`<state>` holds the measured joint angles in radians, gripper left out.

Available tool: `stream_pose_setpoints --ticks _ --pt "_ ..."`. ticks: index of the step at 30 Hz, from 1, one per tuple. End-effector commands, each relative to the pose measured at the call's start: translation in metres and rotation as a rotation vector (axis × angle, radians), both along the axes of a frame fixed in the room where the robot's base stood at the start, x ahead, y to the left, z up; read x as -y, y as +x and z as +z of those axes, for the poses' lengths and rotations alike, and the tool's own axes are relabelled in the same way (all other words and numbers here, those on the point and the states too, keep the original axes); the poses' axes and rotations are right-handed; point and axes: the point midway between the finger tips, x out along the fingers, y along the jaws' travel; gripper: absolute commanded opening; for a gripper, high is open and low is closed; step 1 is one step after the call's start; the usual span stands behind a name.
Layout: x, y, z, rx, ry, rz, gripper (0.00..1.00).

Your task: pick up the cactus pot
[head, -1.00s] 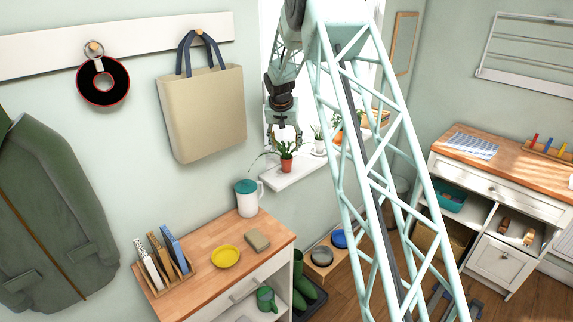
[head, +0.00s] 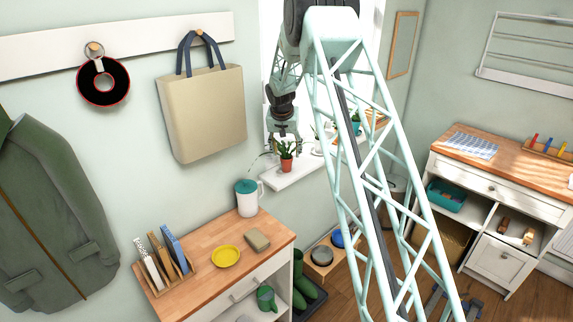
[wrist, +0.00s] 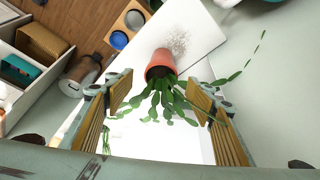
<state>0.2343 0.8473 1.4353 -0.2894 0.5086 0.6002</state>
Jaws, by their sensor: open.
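The cactus pot (head: 286,163) is a small terracotta pot with a green trailing plant, near the left end of the white windowsill. In the wrist view the pot (wrist: 160,65) is just beyond my fingertips, and its green stems spread toward my gripper. My gripper (head: 284,141) is right above the plant. In the wrist view its two fingers (wrist: 160,98) are apart, one on each side of the stems, with nothing clamped. Some stems overlap the right finger; I cannot tell whether they touch it.
The windowsill (head: 275,183) also holds a white-potted plant (head: 317,146) and a teal-potted plant (head: 355,127) to the right. A tote bag (head: 203,115) hangs left of my gripper. A jug (head: 247,198) stands on the wooden-topped cabinet (head: 205,268) below.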

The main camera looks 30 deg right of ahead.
Motion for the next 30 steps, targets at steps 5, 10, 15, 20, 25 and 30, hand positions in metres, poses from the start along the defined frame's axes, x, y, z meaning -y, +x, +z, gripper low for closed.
stream_pose_setpoints --ticks 5,10,15,20,25,30 --pt "0.001 0.002 -0.007 0.000 0.000 0.000 0.50" --pt "0.003 0.007 -0.020 -0.001 0.001 0.000 0.50" --pt "0.006 0.011 -0.035 -0.001 0.001 0.000 0.50" --pt "0.008 0.014 -0.044 0.000 0.000 0.001 0.50" --pt "0.009 0.016 -0.047 0.001 -0.001 0.000 0.50" --pt "0.009 0.016 -0.048 0.000 0.000 0.000 0.50"
